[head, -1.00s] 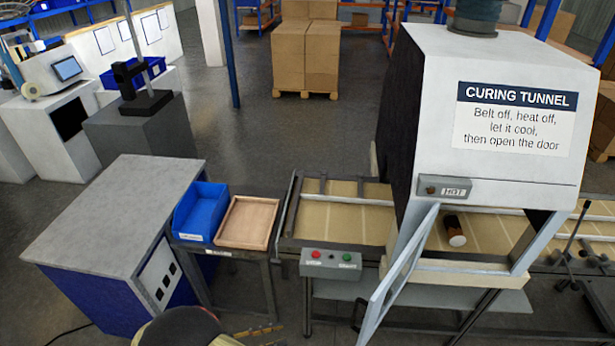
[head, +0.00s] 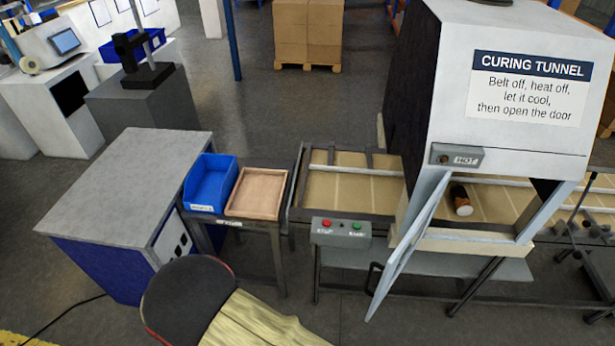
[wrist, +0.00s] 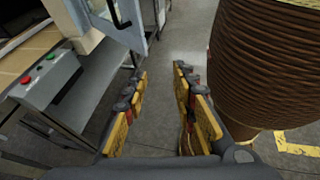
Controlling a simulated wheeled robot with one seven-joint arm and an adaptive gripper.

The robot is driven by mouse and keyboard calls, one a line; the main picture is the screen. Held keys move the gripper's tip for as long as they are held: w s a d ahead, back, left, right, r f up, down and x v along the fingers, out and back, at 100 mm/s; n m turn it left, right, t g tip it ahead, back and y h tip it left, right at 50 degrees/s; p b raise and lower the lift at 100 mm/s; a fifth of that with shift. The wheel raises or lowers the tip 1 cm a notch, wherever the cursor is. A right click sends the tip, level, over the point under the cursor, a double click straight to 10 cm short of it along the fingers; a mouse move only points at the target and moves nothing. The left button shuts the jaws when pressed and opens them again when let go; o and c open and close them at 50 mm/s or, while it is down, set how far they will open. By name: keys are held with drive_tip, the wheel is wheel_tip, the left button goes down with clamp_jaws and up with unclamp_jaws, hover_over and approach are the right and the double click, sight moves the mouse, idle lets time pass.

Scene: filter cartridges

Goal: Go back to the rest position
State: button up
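My gripper (wrist: 160,76) shows in the wrist view, with its two yellow-padded fingers apart and only grey floor between them. It is open and empty. It is not clearly seen in the head view. A brown filter cartridge (head: 461,200) with a pale end lies on the belt inside the curing tunnel (head: 515,120). The tunnel's door (head: 408,245) stands open, swung out to the front. In the wrist view, the open door (wrist: 112,22) is at the top left, apart from my gripper.
A large brown ribbed cylinder (wrist: 268,60) stands close to the right of my fingers. A blue bin (head: 209,184) and a wooden tray (head: 258,192) sit left of the belt. A button box (head: 340,232) fronts the belt. A round dark top (head: 188,300) is at the bottom.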

drive_tip(key=d+r+m+t+y+b, duration=0.2)
drive_tip(key=d+r+m+y+b, duration=0.4)
drive_tip(key=d+r+m, duration=0.3)
drive_tip(key=s+d+r+m+t+y+b, duration=0.1)
drive_tip(key=d+r+m+y+b, duration=0.6)
drive_tip(key=d, duration=0.8)
wheel_tip(320, 180, up, 3)
drive_tip(key=m, duration=0.3)
drive_tip(key=shift+t+b, duration=0.4)
